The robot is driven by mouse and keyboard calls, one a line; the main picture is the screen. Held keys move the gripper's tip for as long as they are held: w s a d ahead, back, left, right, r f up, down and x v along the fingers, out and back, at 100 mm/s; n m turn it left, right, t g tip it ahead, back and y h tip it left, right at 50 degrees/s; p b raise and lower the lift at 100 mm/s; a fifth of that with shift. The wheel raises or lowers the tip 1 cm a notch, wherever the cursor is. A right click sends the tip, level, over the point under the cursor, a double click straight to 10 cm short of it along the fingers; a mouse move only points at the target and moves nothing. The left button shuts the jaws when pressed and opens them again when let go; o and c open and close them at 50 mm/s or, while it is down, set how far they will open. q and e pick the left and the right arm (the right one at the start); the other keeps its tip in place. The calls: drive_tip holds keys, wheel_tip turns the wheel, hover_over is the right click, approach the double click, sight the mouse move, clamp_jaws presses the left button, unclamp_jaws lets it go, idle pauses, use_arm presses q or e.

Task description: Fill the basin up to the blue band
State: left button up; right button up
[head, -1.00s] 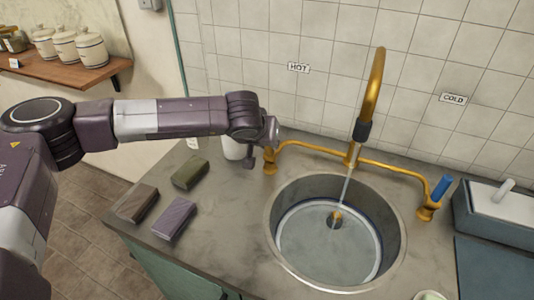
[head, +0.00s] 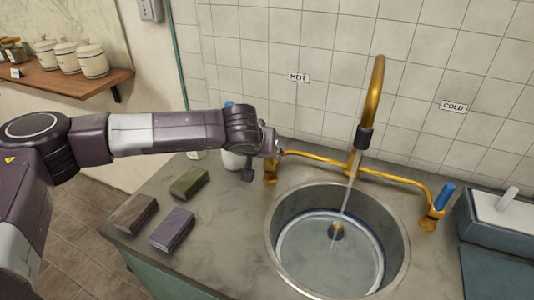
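The round metal basin (head: 403,250) is set into the counter and holds some clear water (head: 318,262). A dark blue band (head: 374,233) runs around its inner wall, close to the water's edge; the exact gap is hard to tell. A thin stream runs from the brass spout (head: 375,95) into the basin. The cold tap's blue lever (head: 446,193) is at the right end of the brass pipe. My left gripper (head: 262,160) is at the pipe's left end, by the HOT label, and covers the hot tap's handle. Its fingers are too hidden to read. My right gripper is out of view.
Several soap-like blocks, including a green one (head: 189,182) and a purple one (head: 172,230), lie on the counter left of the basin. A white container (head: 233,160) stands behind my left wrist. A teal-grey box (head: 495,215) stands at the right.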

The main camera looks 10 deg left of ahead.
use_arm(q)
drive_tip(key=v, duration=1.2)
idle(3.7)
